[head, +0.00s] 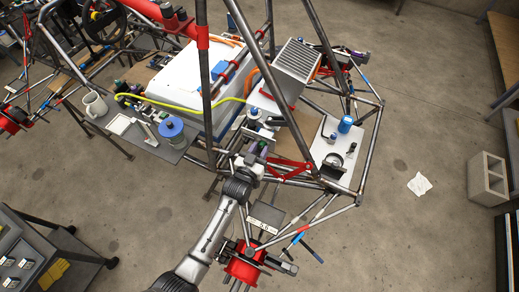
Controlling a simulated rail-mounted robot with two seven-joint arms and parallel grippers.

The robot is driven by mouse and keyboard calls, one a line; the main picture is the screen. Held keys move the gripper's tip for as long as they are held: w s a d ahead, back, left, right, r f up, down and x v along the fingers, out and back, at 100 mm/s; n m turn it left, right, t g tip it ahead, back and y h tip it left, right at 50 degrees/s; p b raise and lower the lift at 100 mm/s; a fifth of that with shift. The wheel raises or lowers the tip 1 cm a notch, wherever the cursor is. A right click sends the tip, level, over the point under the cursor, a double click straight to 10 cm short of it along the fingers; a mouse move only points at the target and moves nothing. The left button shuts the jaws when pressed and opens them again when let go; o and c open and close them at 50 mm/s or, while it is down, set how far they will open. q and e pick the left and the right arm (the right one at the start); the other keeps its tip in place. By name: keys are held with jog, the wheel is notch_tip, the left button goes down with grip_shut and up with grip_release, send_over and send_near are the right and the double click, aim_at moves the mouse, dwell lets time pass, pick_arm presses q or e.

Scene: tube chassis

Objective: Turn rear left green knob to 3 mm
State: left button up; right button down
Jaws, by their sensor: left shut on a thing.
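My left arm comes in from the bottom, and its left gripper (254,160) reaches into the tube frame at the rear corner nearest me. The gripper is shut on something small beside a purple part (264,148). This looks like the spot of the green knob, but the gripper hides it and I cannot make out its setting. A small grey display panel (266,219) with dark digits sits just right of my arm; its reading is too small to be sure of. My right gripper is not in view.
Steel chassis tubes (207,75) and red links (290,170) surround the gripper closely. A grey side shelf holds a mug (95,104) and a blue spool (171,128). A white tray (338,135) lies at right. A dark cart (50,255) stands lower left.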

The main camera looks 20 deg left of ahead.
pick_arm(q)
jog(key=o, duration=0.9)
jog(key=shift+s, duration=0.15)
jog(key=shift+s+a, duration=0.2)
jog(key=shift+s, duration=3.2)
jog(key=shift+s+a, duration=0.2)
jog(key=shift+s, duration=3.15)
jog(key=shift+f, duration=0.1)
